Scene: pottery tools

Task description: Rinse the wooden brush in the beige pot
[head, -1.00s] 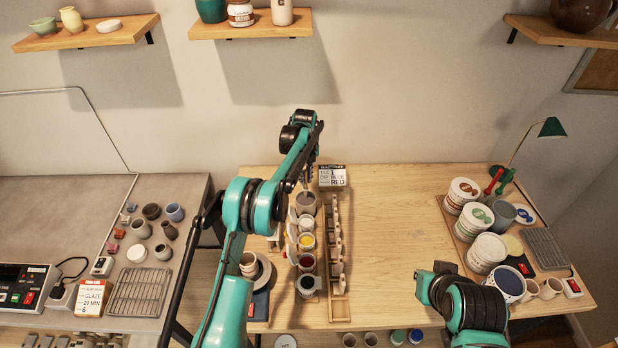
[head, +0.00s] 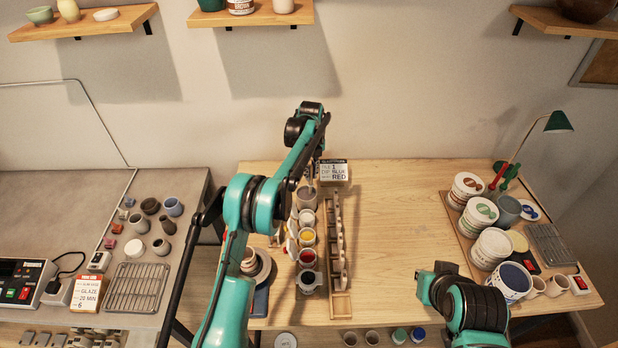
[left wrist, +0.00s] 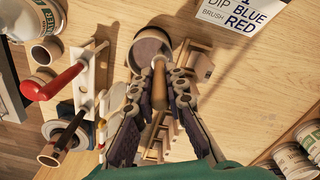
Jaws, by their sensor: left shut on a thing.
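My left gripper (head: 309,184) is at the back end of the row of pots in the head view. In the left wrist view its fingers (left wrist: 159,86) are shut on the wooden brush (left wrist: 159,75), a slim brown handle. The beige pot (left wrist: 147,62) lies just beyond the fingers, with a greyish inside. It also shows in the head view (head: 306,201), below the gripper. The brush overlaps the pot's mouth in the wrist view; its bristles are hidden, and how deep they reach I cannot tell.
A row of paint pots (head: 307,236) runs toward me beside a wooden rack (head: 340,304). A sign card (head: 333,172) stands behind them. Tubs (head: 492,247) crowd the right side. The table's middle is bare.

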